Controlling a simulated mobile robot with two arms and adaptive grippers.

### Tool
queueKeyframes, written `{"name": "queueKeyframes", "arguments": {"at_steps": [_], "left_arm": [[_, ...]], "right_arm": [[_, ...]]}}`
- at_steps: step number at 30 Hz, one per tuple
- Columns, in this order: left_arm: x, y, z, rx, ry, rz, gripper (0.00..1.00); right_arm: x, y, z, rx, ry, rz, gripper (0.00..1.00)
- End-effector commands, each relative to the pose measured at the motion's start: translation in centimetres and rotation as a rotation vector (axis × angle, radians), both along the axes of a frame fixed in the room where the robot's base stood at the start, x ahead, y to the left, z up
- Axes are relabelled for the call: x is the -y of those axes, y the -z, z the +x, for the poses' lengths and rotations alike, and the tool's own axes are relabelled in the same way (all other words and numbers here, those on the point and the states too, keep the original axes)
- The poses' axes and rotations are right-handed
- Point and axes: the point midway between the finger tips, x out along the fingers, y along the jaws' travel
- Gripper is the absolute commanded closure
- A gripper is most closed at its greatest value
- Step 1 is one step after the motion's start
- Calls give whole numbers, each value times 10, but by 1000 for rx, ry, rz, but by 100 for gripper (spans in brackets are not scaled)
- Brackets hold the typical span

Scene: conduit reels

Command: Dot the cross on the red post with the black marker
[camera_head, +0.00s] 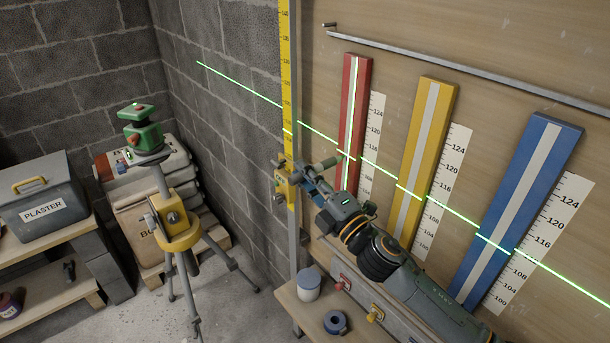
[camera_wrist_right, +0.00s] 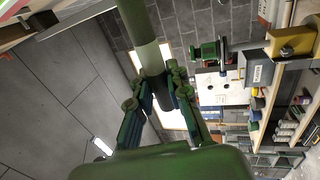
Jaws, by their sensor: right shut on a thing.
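The red post (camera_head: 359,85) leans on the wooden wall, with a pale strip down its middle. A green laser line crosses it, and a bright green upright line runs along the strip; they meet near its lower half. My right gripper (camera_head: 313,178) is just left of the red post, shut on a marker (camera_head: 327,163). The marker is a dull grey-green cylinder pointing at the post; it also shows in the right wrist view (camera_wrist_right: 143,32), with a dark part between the fingers (camera_wrist_right: 160,92). I cannot tell whether its tip touches the post. My left gripper is out of view.
A yellow post (camera_head: 434,105) and a blue post (camera_head: 560,140) stand right, with scales beside them. A yellow staff (camera_head: 288,60) stands close left of my gripper. A green laser (camera_head: 142,135) sits on a tripod further left.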

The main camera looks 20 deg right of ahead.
Motion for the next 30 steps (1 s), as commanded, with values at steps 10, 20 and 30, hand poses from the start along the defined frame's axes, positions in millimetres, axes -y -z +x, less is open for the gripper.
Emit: {"name": "queueKeyframes", "arguments": {"at_steps": [10, 20, 30], "left_arm": [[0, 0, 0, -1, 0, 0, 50], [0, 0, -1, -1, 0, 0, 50], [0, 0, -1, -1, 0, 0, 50]], "right_arm": [[0, 0, 0, 0, 0, 0, 100], [2, 0, 1, 0, 0, -1, 100], [5, 0, 2, 0, 0, -1, 100]]}}
